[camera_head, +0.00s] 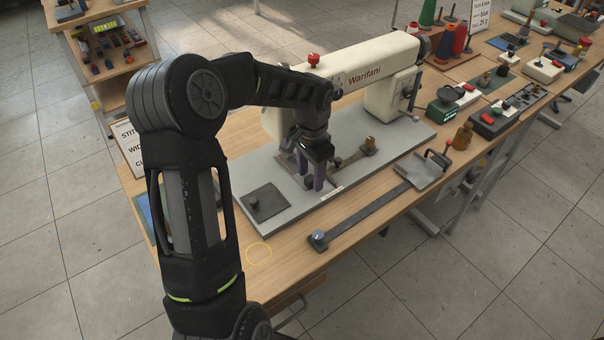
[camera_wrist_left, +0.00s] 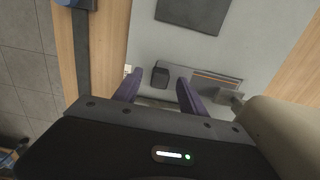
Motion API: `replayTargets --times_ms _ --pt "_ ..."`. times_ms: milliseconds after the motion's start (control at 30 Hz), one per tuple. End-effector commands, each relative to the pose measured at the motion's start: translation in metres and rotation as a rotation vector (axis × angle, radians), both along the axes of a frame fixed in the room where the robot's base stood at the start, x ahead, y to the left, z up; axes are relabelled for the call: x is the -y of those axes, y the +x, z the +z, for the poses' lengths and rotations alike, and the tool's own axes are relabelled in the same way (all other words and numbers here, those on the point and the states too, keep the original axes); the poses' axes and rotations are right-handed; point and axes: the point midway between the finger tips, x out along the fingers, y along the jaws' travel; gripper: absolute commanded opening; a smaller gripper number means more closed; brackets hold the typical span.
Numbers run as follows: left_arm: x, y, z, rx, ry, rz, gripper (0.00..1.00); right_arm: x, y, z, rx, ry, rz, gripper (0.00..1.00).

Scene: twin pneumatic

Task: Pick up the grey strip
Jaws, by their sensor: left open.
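A long dark grey strip (camera_head: 362,213) lies on the wooden table along the front of the sewing machine's base plate. The strip also shows at the left of the left wrist view (camera_wrist_left: 82,55). My left gripper (camera_head: 313,186) points down over the base plate, behind the strip and apart from it. Its purple fingers (camera_wrist_left: 157,84) are open, with a small dark block (camera_wrist_left: 160,76) seen between them in the wrist view. My right gripper is out of view.
The cream sewing machine (camera_head: 345,70) stands right behind my left gripper. A brown bottle (camera_head: 463,136) and control boxes stand to the right.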

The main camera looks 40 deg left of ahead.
Motion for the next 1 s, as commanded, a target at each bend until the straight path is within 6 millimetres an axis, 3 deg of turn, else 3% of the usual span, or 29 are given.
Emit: replayTargets --times_ms 400,1000 --pt "0.0001 0.0000 0.0004 0.000 0.000 0.000 0.49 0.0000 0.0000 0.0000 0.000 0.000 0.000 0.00" --pt "0.0002 -0.0001 0.0004 0.000 0.000 0.000 0.00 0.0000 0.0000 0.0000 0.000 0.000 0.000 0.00"
